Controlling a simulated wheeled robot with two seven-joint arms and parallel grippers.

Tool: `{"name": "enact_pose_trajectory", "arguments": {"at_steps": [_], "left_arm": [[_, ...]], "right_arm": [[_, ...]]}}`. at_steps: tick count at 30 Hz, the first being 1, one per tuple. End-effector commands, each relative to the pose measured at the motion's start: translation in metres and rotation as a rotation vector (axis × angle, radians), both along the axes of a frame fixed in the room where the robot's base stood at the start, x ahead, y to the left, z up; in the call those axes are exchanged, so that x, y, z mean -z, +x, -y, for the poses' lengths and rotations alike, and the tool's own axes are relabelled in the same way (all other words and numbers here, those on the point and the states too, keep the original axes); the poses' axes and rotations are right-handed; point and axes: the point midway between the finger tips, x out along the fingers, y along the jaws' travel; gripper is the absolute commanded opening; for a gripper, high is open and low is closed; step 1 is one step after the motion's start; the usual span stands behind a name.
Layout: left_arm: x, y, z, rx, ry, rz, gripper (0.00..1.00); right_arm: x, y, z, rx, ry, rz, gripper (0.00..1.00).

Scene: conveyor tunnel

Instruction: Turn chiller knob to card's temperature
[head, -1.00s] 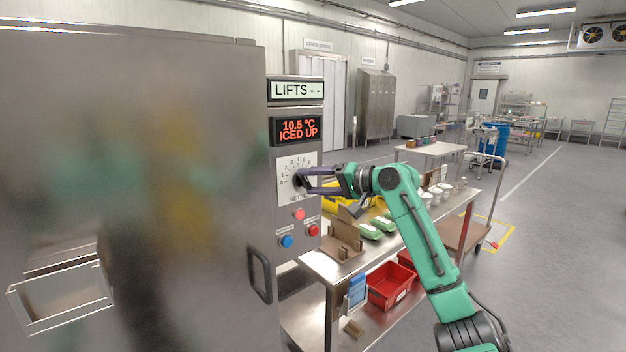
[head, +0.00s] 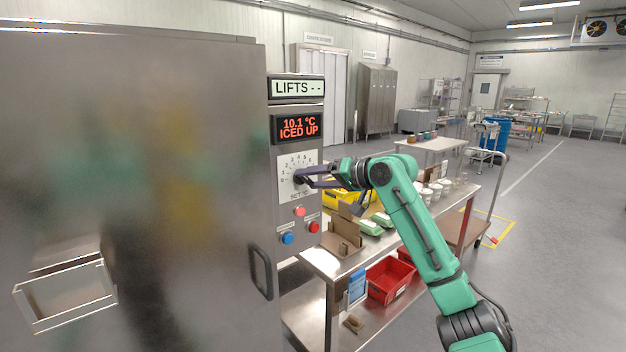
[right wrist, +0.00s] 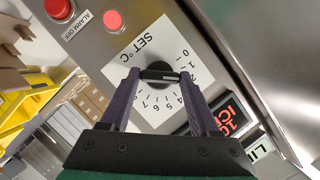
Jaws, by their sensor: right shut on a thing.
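The chiller's set-temperature dial plate (head: 297,166) is on the steel panel in the head view, with the dark knob (right wrist: 159,75) at its middle in the right wrist view. My right gripper (head: 303,181) is shut on the knob; its two purple fingers flank it in the right wrist view (right wrist: 158,80). The numbers 0 to 7 show around the knob; its exact setting is hard to read. The red display (head: 298,127) reads 10.1 °C ICED UP. A card with a temperature cannot be made out. My left gripper is not in view.
A display above (head: 297,88) reads LIFTS - -. Red buttons (head: 314,227) and a blue button (head: 288,238) sit below the dial. A steel table (head: 335,266) with cartons and green packs stands right of the panel, with red bins (head: 390,279) beneath.

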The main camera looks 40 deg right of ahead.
Motion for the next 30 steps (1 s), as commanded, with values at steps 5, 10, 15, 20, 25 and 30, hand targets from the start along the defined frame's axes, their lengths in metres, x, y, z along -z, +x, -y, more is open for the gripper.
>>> {"name": "enact_pose_trajectory", "arguments": {"at_steps": [5,10,15,20,25,30], "left_arm": [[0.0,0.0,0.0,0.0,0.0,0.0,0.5],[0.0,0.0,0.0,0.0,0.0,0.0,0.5],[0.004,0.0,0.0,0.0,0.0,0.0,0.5],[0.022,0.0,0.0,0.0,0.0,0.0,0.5],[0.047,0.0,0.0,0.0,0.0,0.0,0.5],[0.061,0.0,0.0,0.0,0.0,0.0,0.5]], "right_arm": [[0.001,0.0,0.0,0.0,0.001,-0.001,0.93],[0.001,0.0,0.0,0.0,0.001,-0.001,0.93],[0.001,-0.004,0.001,0.001,0.002,-0.001,0.93],[-0.002,-0.028,0.008,0.003,-0.001,0.002,0.93],[-0.014,-0.074,0.021,0.003,-0.001,0.004,0.93],[-0.029,-0.116,0.032,0.002,0.0,0.001,0.93]]}}
